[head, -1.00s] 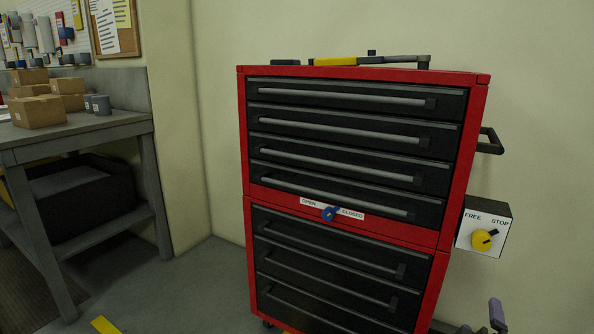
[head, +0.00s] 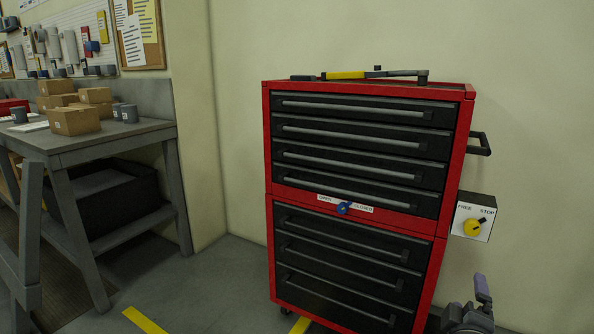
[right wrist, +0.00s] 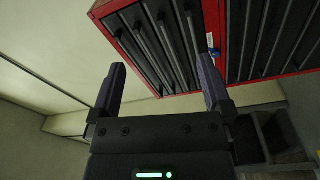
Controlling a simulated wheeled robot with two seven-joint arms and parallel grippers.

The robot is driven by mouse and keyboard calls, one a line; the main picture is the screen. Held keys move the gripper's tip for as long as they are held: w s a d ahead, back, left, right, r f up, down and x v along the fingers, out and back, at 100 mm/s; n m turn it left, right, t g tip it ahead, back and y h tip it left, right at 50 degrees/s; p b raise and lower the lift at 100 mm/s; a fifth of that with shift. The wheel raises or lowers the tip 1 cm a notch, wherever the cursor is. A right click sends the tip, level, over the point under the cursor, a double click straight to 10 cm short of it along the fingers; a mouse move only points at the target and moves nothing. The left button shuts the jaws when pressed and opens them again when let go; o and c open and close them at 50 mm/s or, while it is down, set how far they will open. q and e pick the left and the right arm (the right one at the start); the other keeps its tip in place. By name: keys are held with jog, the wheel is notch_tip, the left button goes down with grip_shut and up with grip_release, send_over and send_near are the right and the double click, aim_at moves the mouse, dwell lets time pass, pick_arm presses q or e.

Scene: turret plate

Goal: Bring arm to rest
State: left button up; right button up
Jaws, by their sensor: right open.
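My right gripper (head: 482,290) shows at the lower right of the head view, beside the cabinet's lower right side and below the switch box. In the right wrist view its two dark fingers (right wrist: 160,72) stand wide apart with nothing between them. The red tool cabinet (head: 456,180) with dark drawers stands beyond it, apart from the fingers. A blue knob (head: 344,208) sits on a plate marked OPEN and CLOSED. A yellow knob (head: 473,228) sits on a box marked FREE and STOP, its dark pointer toward STOP. My left gripper is not in view.
A yellow-handled wrench (head: 345,75) lies on the cabinet top. A black handle (head: 482,144) juts from the cabinet's right side. A grey workbench (head: 150,132) with cardboard boxes (head: 74,121) stands at left.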

jog(key=w+d+r+n+p, duration=0.2)
jog(key=w+r+n+p, duration=0.15)
jog(key=r+p, duration=0.7)
jog(key=w+a+f+m+y+b, duration=0.1)
jog(key=a+f+m+y+b, duration=0.25)
jog(key=a+m+y, duration=0.5)
jog(key=s+d+f+m+g, duration=0.1)
jog(key=s+f+g, duration=0.1)
jog(key=s+f, duration=0.45)
jog(key=s+f+g+h, duration=0.1)
jog(key=s+f+g, duration=0.15)
jog(key=f, duration=0.75)
jog(key=s+d+f+m+g, duration=0.1)
jog(key=s+f+g, duration=0.1)
jog(key=s+f, duration=0.5)
jog(key=s+a+f+g, duration=0.1)
jog(key=s+f+g, duration=0.2)
jog(key=s+f, duration=0.6)
jog(key=s+a+f+g, duration=0.1)
jog(key=s+f+g, duration=0.2)
jog(key=s+f, duration=0.6)
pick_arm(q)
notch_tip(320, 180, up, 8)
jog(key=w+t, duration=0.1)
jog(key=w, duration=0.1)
pick_arm(e)
jog(key=s+a+g, duration=0.1)
jog(key=s+g, duration=0.4)
jog(key=s, duration=1.7)
jog(key=shift+s+a, duration=0.3)
